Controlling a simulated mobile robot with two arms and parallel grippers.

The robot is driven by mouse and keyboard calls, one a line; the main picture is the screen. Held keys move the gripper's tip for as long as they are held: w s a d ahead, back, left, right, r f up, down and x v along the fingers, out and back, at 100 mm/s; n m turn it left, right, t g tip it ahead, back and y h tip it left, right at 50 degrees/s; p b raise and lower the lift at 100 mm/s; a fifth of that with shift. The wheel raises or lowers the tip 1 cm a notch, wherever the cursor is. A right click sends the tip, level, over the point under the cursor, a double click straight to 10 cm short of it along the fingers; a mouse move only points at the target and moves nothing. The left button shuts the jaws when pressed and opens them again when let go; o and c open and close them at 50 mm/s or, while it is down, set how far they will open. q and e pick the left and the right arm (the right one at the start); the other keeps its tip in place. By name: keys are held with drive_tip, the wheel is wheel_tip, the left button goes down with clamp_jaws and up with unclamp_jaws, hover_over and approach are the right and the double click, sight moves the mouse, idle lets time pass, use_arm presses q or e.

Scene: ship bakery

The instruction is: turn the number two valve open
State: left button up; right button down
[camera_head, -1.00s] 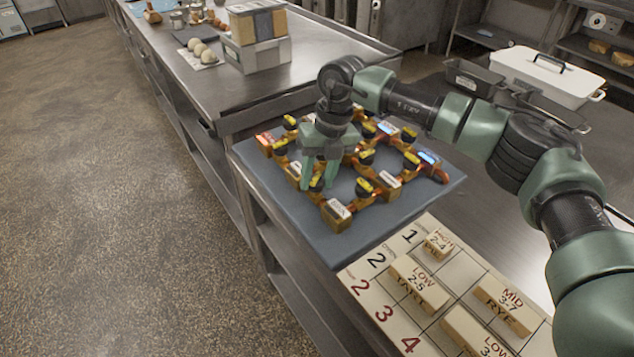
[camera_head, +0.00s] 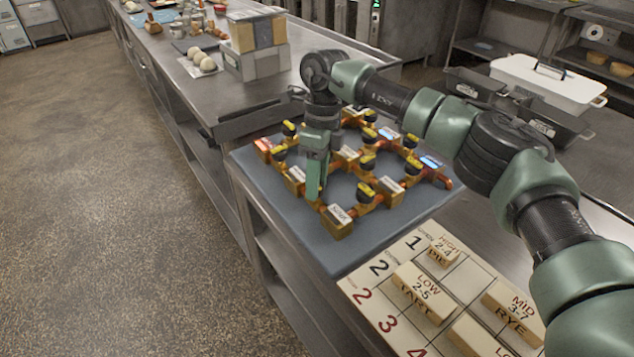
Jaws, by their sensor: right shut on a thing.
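A grid of orange-brown pipes with several black-and-yellow valve knobs and small labelled blocks lies on a blue-grey board (camera_head: 290,223). My right gripper (camera_head: 316,190) points down at the left front of the grid, shut on a valve knob that its fingers mostly hide. A labelled block (camera_head: 337,222) is just in front of it, and another knob (camera_head: 364,193) is to its right. The valve numbers are too small to read, so I cannot tell which one is number two. My left gripper is not in view.
A numbered chart (camera_head: 384,271) with labelled wooden blocks, including a LOW block (camera_head: 425,290), lies in front of the board. A white lidded container (camera_head: 548,85) stands at the back right. My right arm spans above the counter.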

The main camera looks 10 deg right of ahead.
drive_tip(key=shift+w+r+n, duration=0.1)
drive_tip(key=shift+w+n, duration=0.05)
drive_tip(key=shift+n, duration=0.75)
drive_tip(key=c, duration=0.9)
unclamp_jaws()
drive_tip(key=b+v, duration=0.1)
drive_tip(key=v, duration=0.6)
drive_tip(key=shift+r, duration=0.3)
